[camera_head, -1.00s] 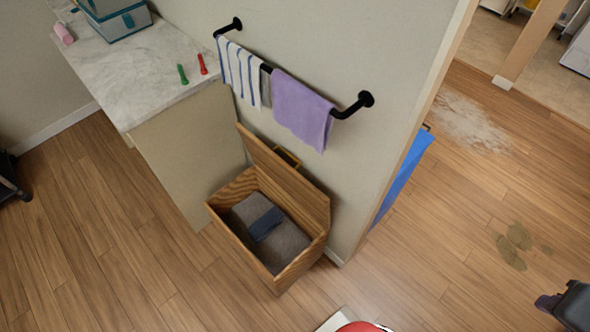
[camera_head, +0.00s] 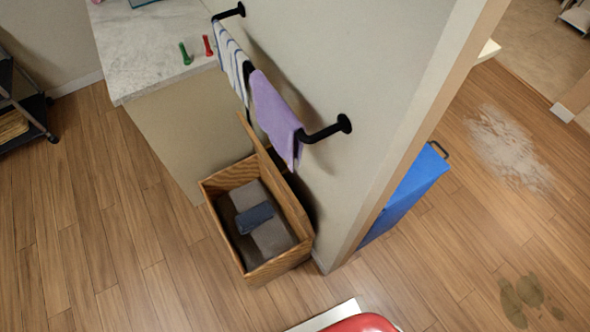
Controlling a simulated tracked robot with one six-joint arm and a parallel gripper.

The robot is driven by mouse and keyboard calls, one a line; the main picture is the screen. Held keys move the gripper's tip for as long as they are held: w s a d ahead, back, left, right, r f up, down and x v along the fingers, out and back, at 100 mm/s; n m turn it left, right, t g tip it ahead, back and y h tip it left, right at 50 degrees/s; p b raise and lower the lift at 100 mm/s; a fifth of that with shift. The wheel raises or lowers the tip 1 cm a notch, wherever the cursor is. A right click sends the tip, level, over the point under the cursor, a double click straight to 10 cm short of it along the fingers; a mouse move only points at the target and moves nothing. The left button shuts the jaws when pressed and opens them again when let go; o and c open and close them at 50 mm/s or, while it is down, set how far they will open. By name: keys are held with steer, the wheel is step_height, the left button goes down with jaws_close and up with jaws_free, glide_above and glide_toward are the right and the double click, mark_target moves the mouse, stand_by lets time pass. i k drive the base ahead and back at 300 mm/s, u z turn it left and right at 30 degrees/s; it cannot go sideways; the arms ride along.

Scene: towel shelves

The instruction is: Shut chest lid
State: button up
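The wooden chest (camera_head: 228,262) stands on the floor against the wall, below a towel bar. Its lid (camera_head: 276,180) is open, raised nearly upright and leaning toward the wall. Inside lie folded grey towels (camera_head: 272,236) with a folded dark blue cloth (camera_head: 254,217) on top. My gripper is not in view.
A purple towel (camera_head: 274,112) and a striped towel (camera_head: 231,58) hang above the chest. A marble-topped counter (camera_head: 150,55) stands behind it. A blue object (camera_head: 407,195) is beyond the wall corner. A red and white object (camera_head: 355,322) is at the bottom edge. Open floor lies left of the chest.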

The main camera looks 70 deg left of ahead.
mark_target(301, 214)
steer(key=i, duration=1.4)
steer(key=u, duration=3.7)
